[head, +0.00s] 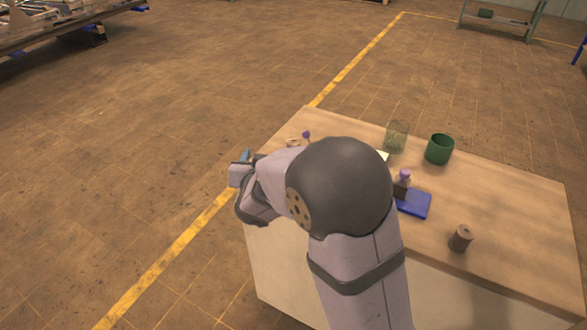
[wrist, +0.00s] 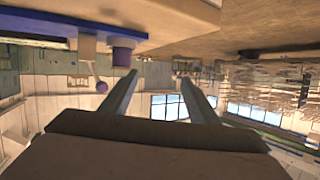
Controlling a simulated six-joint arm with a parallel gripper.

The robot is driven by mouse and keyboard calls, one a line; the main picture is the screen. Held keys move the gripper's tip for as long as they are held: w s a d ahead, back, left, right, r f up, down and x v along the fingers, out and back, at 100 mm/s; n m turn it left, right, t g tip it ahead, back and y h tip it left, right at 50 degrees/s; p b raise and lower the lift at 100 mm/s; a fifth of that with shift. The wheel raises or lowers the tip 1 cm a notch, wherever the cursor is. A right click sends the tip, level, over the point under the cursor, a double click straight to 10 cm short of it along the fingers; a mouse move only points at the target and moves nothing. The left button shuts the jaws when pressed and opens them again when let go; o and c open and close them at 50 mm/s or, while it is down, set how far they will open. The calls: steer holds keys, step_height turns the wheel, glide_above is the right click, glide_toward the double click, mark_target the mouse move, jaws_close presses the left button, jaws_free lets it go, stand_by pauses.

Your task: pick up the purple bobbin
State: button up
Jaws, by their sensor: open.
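A small purple piece (head: 404,175), which looks like the purple bobbin, stands by a dark block (head: 401,190) at the blue pad (head: 414,205) on the table. In the wrist view, where the table hangs at the top, a purple cylinder (wrist: 122,54) stands against a blue slab (wrist: 60,27); it may be the same bobbin. My gripper (wrist: 159,76) is open with nothing between its fingers. The cylinder lies left of the fingertips and apart from them. In the head view my arm hides most of the gripper and part of the table.
A green cup (head: 439,149) and a clear glass (head: 396,136) stand at the back. A brown spool (head: 460,238) stands front right. A small purple-topped thing (head: 306,135) is at the back left. The right part of the tabletop (head: 520,225) is clear.

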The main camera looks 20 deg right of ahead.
steer(key=d+f+h+b, duration=0.1)
steer(key=d+f+m+h+b, duration=0.1)
steer(key=h+b, duration=0.1)
steer(key=d+f+m+t+h+b, duration=0.1)
steer(key=b, duration=0.1)
steer(key=shift+w+f+h, duration=0.2)
steer(key=shift+f+h, duration=0.1)
steer(key=shift+h, duration=0.1)
steer(key=shift+s+d+f+m+h+b, duration=0.1)
steer(key=shift+s+d+m+h+b, duration=0.2)
steer(key=shift+h, duration=0.2)
steer(key=shift+s+d+m+h+b, duration=0.1)
steer(key=shift+d+m+h+b, duration=0.1)
steer(key=shift+m+h+b, duration=0.25)
steer(key=shift+s+d+h, duration=0.2)
steer(key=shift+h, duration=0.15)
steer(key=shift+w+d, duration=0.45)
steer(key=shift+w, duration=0.05)
steer(key=shift+p+x, duration=0.75)
steer(key=shift+x, duration=2.25)
steer(key=shift+f, duration=0.1)
steer(key=c, duration=1.2)
